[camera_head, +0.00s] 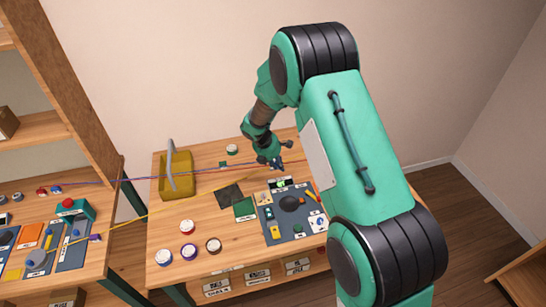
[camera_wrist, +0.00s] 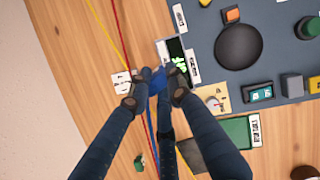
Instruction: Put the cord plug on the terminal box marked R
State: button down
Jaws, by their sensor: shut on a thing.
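My gripper (camera_head: 275,162) is at the back of the table, low beside the dark blue panel (camera_head: 268,229). In the wrist view my gripper (camera_wrist: 157,92) is shut on a small blue cord plug (camera_wrist: 157,78), mostly hidden by the fingers. A blue cord (camera_wrist: 150,130) trails from it. The plug is close to a small dark unit with green marks (camera_wrist: 179,65) at the panel's edge; I cannot tell if they touch. A white marked piece (camera_wrist: 121,83) lies just left of the fingers. I cannot read an R on any box.
Red (camera_wrist: 122,30) and yellow (camera_wrist: 100,30) cords cross the wooden table. A yellow basket (camera_head: 177,184) stands at the back left. Several round pots (camera_head: 190,252) stand at the front left. Green (camera_head: 245,208) and dark (camera_head: 230,195) squares lie beside the panel. A shelf (camera_head: 75,130) stands left.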

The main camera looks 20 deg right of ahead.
jog(key=w, duration=0.7)
jog(key=w+f, duration=0.1)
jog(key=w, duration=0.2)
jog(key=shift+w+d+b, duration=0.2)
jog(key=shift+d+b, duration=0.05)
jog(key=shift+b, duration=0.1)
jog(key=shift+f, duration=0.1)
jog(key=shift+f+b, duration=0.35)
jog(key=shift+f, duration=1.3)
jog(key=c, duration=1.6)
grip_release()
jog(key=shift+f, duration=0.1)
jog(key=p+v, duration=0.1)
jog(key=v, duration=1.1)
